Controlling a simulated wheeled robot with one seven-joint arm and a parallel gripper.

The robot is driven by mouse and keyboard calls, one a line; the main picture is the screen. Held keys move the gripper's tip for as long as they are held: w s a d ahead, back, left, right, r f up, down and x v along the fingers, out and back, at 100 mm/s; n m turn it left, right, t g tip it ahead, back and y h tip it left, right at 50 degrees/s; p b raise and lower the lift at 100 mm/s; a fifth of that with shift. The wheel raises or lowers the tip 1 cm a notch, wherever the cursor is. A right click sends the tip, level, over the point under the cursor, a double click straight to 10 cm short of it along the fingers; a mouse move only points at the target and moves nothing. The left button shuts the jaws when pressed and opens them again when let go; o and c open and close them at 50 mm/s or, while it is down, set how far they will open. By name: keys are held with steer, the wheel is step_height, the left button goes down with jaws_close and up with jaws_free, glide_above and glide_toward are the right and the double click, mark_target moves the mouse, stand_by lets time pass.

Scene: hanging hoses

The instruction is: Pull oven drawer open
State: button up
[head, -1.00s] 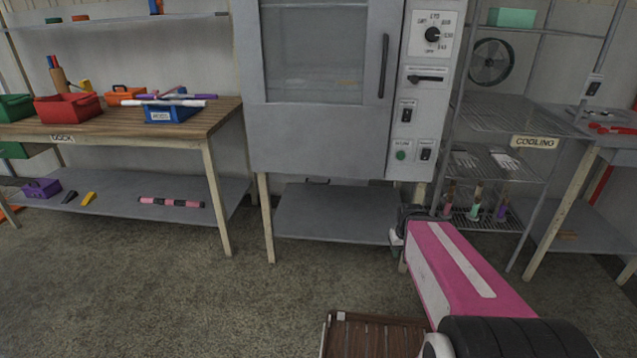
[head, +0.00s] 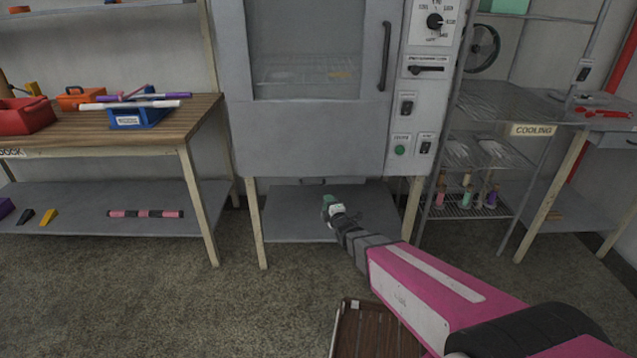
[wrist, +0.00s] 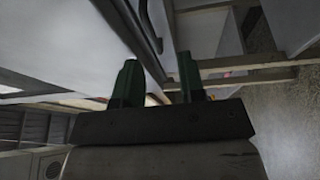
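The grey oven (head: 310,140) stands on pale legs, its glass door closed. A small dark handle (head: 313,181) shows just under its lower edge, above a grey lower shelf (head: 290,225); the drawer's front cannot be made out clearly. My gripper (head: 330,204) is low in front of the oven, below and slightly right of that handle, apparently apart from it. In the wrist view my gripper (wrist: 156,75) has its two green fingers spread with nothing between them. A dark bar (wrist: 150,25) shows beyond the fingers; I cannot tell which handle it is.
A wooden workbench (head: 190,125) with trays is on the left. A wire rack (head: 480,150) marked COOLING stands right of the oven. The oven's tall door handle (head: 385,55) juts out above. A brown slatted thing (head: 370,330) is at the bottom. Floor between is clear.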

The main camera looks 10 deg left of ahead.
mark_target(312, 185)
steer(key=shift+n+t+y, duration=0.4)
steer(key=shift+n+y, duration=0.2)
steer(key=shift+n, duration=0.3)
steer(key=x, duration=0.4)
steer(key=a+x, duration=0.1)
steer(key=x, duration=0.3)
steer(key=s+x, duration=0.1)
steer(key=x, duration=0.2)
steer(key=shift+w+a+r, duration=0.2)
steer(key=shift+a, duration=0.4)
jaws_close()
